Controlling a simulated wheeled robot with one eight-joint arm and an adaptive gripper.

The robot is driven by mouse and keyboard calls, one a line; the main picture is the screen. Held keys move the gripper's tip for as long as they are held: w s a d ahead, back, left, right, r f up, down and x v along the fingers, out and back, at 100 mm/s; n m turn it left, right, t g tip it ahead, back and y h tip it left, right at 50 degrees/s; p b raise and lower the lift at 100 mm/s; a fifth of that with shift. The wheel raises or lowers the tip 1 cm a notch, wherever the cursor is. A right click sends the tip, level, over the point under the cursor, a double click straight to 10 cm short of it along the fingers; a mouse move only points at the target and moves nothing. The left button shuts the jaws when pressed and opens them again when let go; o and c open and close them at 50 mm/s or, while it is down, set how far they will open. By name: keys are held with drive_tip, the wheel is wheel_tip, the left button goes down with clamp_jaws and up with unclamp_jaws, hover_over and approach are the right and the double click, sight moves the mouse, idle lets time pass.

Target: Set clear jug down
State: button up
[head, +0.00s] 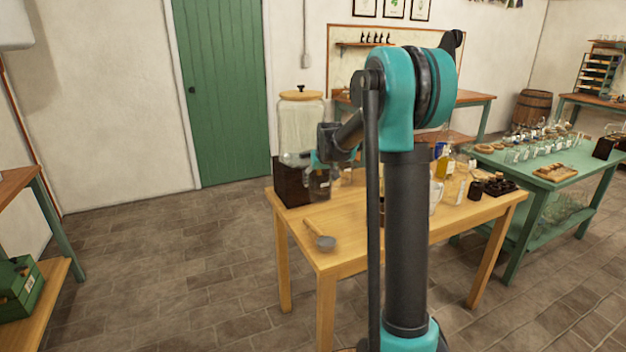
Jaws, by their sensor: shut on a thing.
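My gripper (318,164) is above the left part of the wooden table (345,236), in front of a dark box. It is shut on a clear jug (319,187), which hangs below the fingers and looks roughly upright. The jug is small and see-through against the dark box. I cannot tell whether its base touches the tabletop. My own arm hides the middle of the table.
A large glass dispenser (301,125) with a wooden lid stands on the dark box (289,184). A strainer-like tool (324,242) lies near the left front edge. Bottles (454,186) and dark jars (496,187) crowd the right side. Bare wood shows at the front.

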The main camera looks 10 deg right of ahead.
sight(322, 182)
drive_tip(key=shift+a+f, duration=0.1)
drive_tip(key=shift+f, duration=3.15)
drive_tip(key=shift+f, duration=0.3)
drive_tip(key=o, duration=1.9)
drive_tip(key=v, duration=1.2)
